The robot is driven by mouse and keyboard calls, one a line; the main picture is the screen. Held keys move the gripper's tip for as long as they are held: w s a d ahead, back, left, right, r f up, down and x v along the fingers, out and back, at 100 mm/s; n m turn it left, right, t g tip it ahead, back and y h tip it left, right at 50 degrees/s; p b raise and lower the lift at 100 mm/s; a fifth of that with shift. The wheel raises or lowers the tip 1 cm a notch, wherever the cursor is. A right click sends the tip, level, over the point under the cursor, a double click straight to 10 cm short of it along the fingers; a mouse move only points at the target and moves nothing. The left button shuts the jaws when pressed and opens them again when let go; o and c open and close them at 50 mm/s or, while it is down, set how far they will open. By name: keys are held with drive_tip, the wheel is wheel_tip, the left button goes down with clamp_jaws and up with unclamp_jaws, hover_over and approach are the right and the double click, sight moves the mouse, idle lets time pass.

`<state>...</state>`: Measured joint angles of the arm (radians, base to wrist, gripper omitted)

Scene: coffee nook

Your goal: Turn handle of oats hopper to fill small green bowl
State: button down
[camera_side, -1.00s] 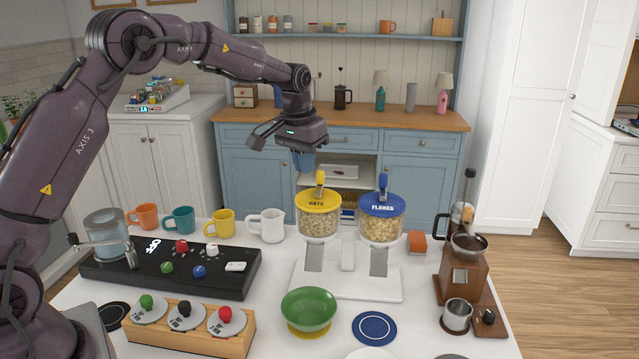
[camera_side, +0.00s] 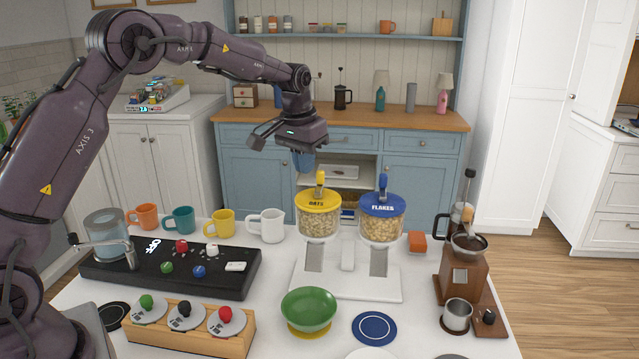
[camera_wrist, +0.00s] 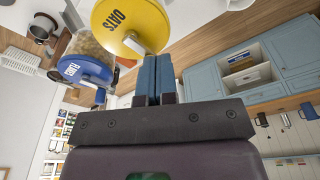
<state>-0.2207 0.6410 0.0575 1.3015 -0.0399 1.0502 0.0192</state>
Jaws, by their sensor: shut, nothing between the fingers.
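The oats hopper (camera_side: 318,215) has a yellow lid labelled OATS, with a yellow handle (camera_side: 320,180) standing upright on top. Its yellow lid also shows in the wrist view (camera_wrist: 128,28). The green bowl (camera_side: 308,308) sits in front of the oats side of the dispenser, on a yellow mat; its inside looks empty. My gripper (camera_side: 303,160) is above and slightly left of the oats handle, pointing down, apart from it in the side view. In the wrist view my blue fingers (camera_wrist: 154,75) are together, shut and empty, beside the yellow lid.
The flakes hopper (camera_side: 382,218) with a blue lid and handle stands right of the oats hopper on the same white base (camera_side: 345,288). A white mug (camera_side: 268,226) is to the left. A coffee grinder (camera_side: 463,270) stands at the right. A blue round mat (camera_side: 374,328) lies bare.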

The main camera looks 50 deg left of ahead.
sight(307, 193)
drive_tip(key=shift+f, duration=0.2)
drive_tip(key=shift+f, duration=1.6)
